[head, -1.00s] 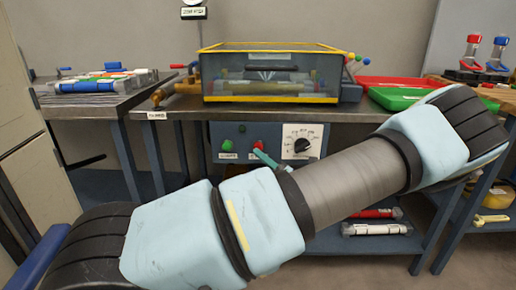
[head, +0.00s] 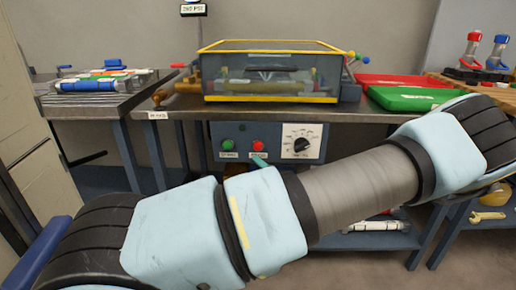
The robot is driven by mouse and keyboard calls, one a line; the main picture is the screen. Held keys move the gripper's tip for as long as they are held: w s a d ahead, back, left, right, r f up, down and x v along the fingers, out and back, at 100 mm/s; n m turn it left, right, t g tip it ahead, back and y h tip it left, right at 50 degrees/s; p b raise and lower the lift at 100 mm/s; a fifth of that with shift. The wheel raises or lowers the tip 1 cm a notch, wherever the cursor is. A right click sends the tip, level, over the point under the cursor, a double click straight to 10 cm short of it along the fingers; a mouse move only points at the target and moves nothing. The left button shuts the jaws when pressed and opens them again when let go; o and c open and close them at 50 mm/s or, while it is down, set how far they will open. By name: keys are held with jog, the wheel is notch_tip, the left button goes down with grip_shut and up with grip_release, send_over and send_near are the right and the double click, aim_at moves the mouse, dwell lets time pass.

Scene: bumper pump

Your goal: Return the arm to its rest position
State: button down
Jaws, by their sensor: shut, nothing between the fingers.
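My arm crosses the head view from the lower left to the upper right, in front of the bench. Of my gripper (head: 262,161), only a small teal tip shows above the arm, just below the red button (head: 258,145). The tip appears shut and empty; the rest of the gripper is hidden behind the arm. The control panel (head: 315,130) under the bench top carries the red button, a green button (head: 227,145) and a dial (head: 301,142).
A yellow-edged clear case (head: 270,97) stands on the bench, with red (head: 405,81) and green (head: 415,104) trays at its right. A side table (head: 90,101) holds several coloured parts at left. A lower shelf (head: 355,242) is partly behind my arm.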

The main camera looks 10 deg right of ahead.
jog(key=s+a+f+n+g+y, duration=0.1)
jog(key=s+a+n+g, duration=0.1)
jog(key=a+n+g, duration=0.45)
jog(key=s+a+f+n+g+y, duration=0.1)
jog(key=s+a+f+n+g, duration=0.15)
jog(key=a+n+g, duration=0.45)
jog(key=s+a+n+g+h, duration=0.45)
jog(key=s+n+h, duration=0.3)
jog(key=n, duration=0.45)
notch_tip(320, 180, up, 25)
jog(key=n+t+h+p, duration=0.2)
jog(key=n+h+p, duration=0.4)
jog(key=n+p, duration=0.8)
jog(key=shift+w+d+t+p, duration=0.2)
jog(key=shift+d+t+p, duration=0.15)
jog(key=shift+p, duration=0.35)
